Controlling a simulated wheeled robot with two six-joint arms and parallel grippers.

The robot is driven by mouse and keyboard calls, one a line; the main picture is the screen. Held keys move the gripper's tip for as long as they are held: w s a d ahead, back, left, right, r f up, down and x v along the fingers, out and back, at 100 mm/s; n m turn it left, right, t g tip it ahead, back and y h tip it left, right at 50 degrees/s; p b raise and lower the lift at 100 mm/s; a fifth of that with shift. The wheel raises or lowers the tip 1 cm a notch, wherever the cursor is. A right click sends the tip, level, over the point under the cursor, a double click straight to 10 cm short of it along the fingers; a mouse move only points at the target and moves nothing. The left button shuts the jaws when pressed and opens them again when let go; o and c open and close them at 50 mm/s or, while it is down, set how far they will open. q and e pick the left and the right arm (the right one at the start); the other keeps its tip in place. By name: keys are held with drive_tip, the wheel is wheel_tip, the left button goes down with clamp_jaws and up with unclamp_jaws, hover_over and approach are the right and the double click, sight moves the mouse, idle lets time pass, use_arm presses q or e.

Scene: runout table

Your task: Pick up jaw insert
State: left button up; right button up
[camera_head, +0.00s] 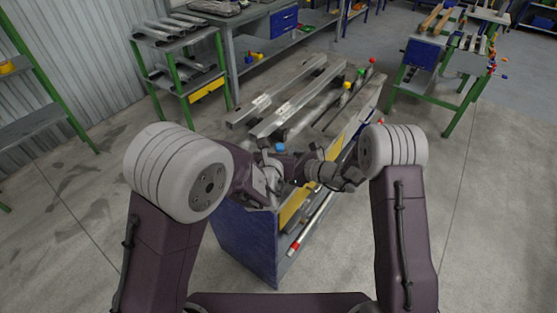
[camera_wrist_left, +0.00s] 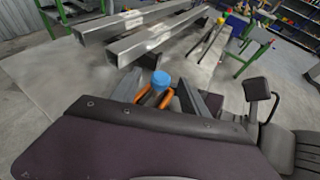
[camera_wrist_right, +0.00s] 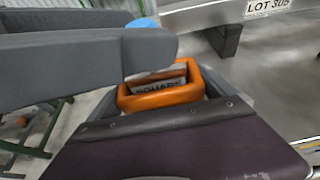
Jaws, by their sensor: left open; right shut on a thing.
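A small orange-rimmed piece with a label reading SQUARE (camera_wrist_right: 160,92), which I take to be the jaw insert, sits in front of my right wrist. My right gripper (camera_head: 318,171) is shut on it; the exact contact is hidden. Its orange sides (camera_wrist_left: 150,99) also show in the left wrist view, with a blue cap (camera_wrist_left: 160,78) at the top. My left gripper (camera_head: 270,165) is open, its fingers on either side of the orange piece in the left wrist view. I cannot tell whether they touch it. A grey bar crosses the right wrist view in front.
The runout table (camera_head: 246,238) stands below both grippers. Long metal square tubes (camera_head: 290,108) lie on it, farther back, with a rod (camera_head: 350,100) at their right. A green-legged rack (camera_head: 180,60) stands back left and a green-legged bench (camera_head: 440,75) back right.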

use_arm(q)
drive_tip(key=x, duration=0.5)
drive_tip(key=shift+f, duration=0.15)
clamp_jaws()
idle(1.2)
